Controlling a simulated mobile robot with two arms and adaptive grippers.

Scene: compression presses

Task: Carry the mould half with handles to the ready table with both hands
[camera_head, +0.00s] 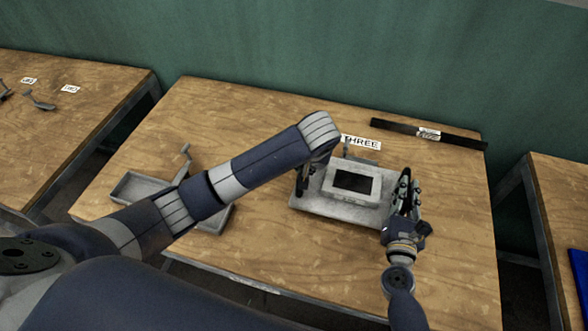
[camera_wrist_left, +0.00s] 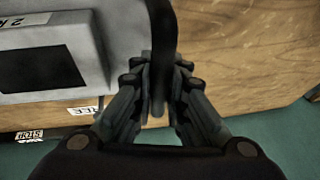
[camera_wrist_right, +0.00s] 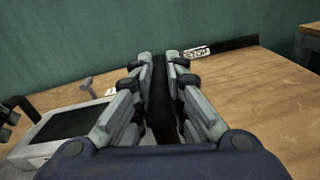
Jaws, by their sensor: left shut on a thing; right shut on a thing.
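The mould half (camera_head: 352,183) is a grey metal block with a dark rectangular cavity on a wider flat plate, on the wooden table marked THREE in the head view. It also shows in the left wrist view (camera_wrist_left: 88,55) and in the right wrist view (camera_wrist_right: 50,145). My left gripper (camera_head: 303,182) is at its left side, partly hidden by my arm, and is shut on a dark handle (camera_wrist_left: 160,50). My right gripper (camera_head: 405,190) is at its right side, shut on the other dark handle (camera_wrist_right: 161,100). I cannot tell whether the plate touches the table.
A grey tray (camera_head: 135,187) with a lever-like tool lies at the table's left, partly behind my left arm. A black stop bar (camera_head: 400,128) lies along the back edge. Other tables stand left (camera_head: 60,130) and right (camera_head: 565,190), across gaps. A green wall is behind.

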